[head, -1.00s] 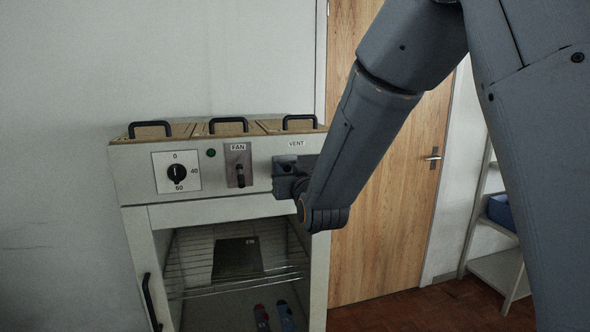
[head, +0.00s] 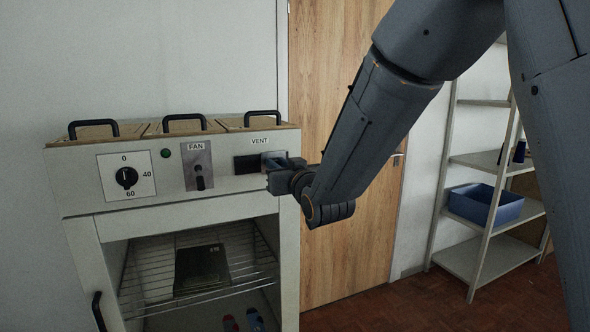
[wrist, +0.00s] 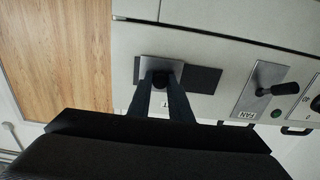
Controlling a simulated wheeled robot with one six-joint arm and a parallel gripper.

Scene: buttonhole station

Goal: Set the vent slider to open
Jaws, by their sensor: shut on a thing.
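The vent slider (wrist: 147,67) is a grey plate with a dark knob on the cabinet's front panel. In the head view, it shows partly under the VENT label (head: 259,141), at the right end of a dark slot (head: 246,164). The dark slot (wrist: 202,78) is uncovered on the fan side. My gripper (wrist: 163,80) is shut on the slider's knob, one finger on each side. My gripper (head: 272,174) hides part of the slider in the head view. The wrist view is turned upside down, and the fingers cover most of the label there.
The fan switch (head: 199,178) with its lever is left of the vent, and a dial (head: 126,177) is further left. Black handles (head: 263,117) stand on the cabinet top. A shelf with a blue bin (head: 485,203) is at the right. Floor (head: 400,300) shows between.

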